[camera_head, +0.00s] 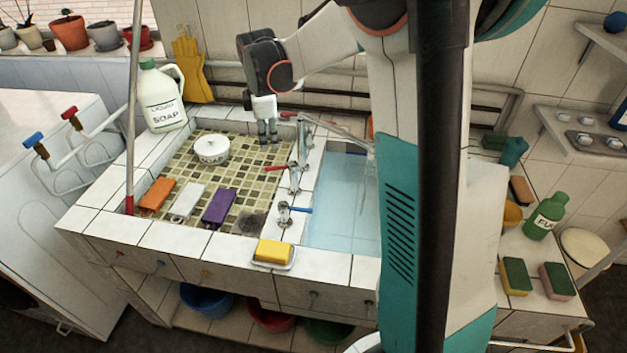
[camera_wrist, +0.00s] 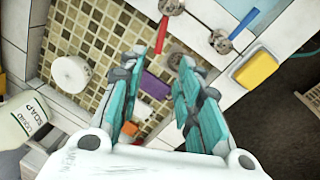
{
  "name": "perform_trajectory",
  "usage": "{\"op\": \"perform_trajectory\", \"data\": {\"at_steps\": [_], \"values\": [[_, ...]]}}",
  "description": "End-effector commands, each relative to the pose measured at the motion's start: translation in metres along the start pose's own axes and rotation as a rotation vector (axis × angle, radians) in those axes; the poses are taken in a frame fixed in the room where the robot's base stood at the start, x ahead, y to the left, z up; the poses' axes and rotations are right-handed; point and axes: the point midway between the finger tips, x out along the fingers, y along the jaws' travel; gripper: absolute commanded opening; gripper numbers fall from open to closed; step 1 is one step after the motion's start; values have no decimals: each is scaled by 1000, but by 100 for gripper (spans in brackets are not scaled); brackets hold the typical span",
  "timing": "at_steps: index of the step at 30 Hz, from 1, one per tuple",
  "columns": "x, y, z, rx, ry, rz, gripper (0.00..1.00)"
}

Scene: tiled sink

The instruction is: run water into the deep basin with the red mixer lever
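My gripper (camera_head: 268,138) points down over the back of the tiled shallow basin (camera_head: 179,163). In the wrist view its teal fingers (camera_wrist: 162,72) are spread, with nothing between them. A red lever (camera_head: 275,168) sits on the middle tap, its free end toward the shallow basin, in front of and below my gripper in the head view. In the wrist view a red lever (camera_wrist: 160,36) lies just past the left fingertip; I cannot tell the gap. Another red lever (camera_head: 288,115) is at the rear tap, right of my gripper. The deep basin (camera_head: 340,200) shows a pale blue surface, partly hidden by my arm.
A blue-levered tap (camera_head: 298,210) stands in front. A soap bottle (camera_head: 162,97) and a yellow soap bar (camera_head: 273,250) stand on the rim.

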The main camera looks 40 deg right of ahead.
Motion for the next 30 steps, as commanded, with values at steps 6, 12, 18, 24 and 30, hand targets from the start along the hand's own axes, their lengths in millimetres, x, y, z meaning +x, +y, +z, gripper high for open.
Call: {"op": "perform_trajectory", "data": {"at_steps": [6,12,18,24,30], "values": [[-16,-5,15,0,0,0,32],[10,-6,16,0,0,0,32],[49,-6,16,0,0,0,32],[87,-6,16,0,0,0,32],[113,-6,16,-1,0,1,32]]}}
